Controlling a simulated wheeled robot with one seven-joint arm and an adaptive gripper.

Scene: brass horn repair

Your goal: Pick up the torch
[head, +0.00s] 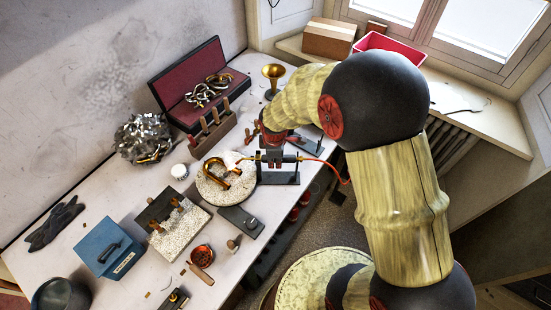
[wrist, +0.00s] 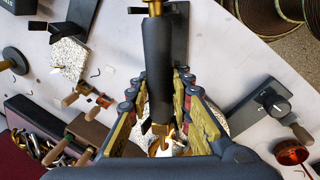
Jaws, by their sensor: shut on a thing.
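The torch (wrist: 157,65) has a dark cylindrical handle and brass ends. It lies lengthwise between the fingers of my gripper (wrist: 157,88) in the wrist view. An orange hose (head: 325,162) runs from there to the right and over the table edge. The stand also shows beneath the torch in the wrist view (wrist: 181,40). I cannot tell whether the torch still touches the stand.
A round speckled plate (head: 208,190) with a curved brass tube (head: 236,172) is just left of the stand. A wooden tool rack (head: 214,133), an open red-lined case (head: 187,82) and a brass bell (head: 273,72) stand behind. A dark flat device (head: 240,220) lies in front.

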